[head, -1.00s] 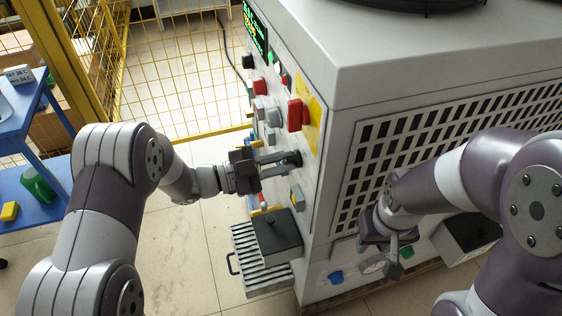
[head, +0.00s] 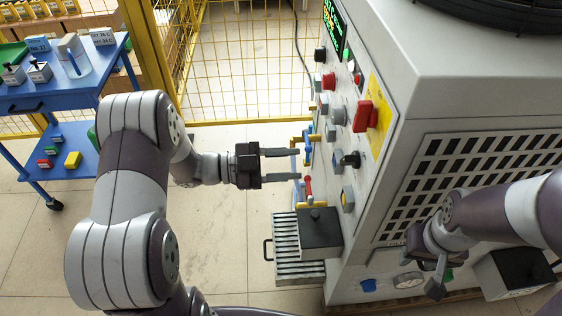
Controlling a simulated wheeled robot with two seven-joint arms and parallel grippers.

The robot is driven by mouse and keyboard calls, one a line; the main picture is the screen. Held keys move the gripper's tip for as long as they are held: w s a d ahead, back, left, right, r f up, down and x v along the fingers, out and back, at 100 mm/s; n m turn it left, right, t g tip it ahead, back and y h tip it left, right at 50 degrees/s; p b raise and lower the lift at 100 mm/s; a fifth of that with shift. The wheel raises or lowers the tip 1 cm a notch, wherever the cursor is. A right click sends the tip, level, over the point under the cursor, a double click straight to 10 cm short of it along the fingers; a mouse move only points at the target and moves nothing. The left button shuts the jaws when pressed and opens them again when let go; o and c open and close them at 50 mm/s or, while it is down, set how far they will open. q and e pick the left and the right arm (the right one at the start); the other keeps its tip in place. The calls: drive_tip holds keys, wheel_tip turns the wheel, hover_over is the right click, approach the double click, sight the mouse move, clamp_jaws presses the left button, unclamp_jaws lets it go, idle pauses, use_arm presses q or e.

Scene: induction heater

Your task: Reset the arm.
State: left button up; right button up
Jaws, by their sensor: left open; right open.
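My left arm comes in from the left, and its gripper (head: 296,164) is open and empty. Its fingers point right toward the front panel of the induction heater (head: 345,200), close to the blue and yellow valve handles (head: 308,140). A dark rotary knob (head: 349,160) sits on the panel to the right of the fingers, apart from them. My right gripper (head: 438,272) hangs pointing down beside the heater's vented side; it is open, and no object shows in it.
A red switch (head: 366,116) on a yellow plate and several buttons are on the panel. A black-topped box (head: 320,230) and a slatted tray (head: 290,262) jut out below. A blue cart (head: 60,90) stands at left before a yellow mesh fence (head: 235,60). Floor between is clear.

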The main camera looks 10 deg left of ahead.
use_arm(q)
drive_tip(key=shift+v, duration=0.9)
drive_tip(key=shift+f, duration=0.1)
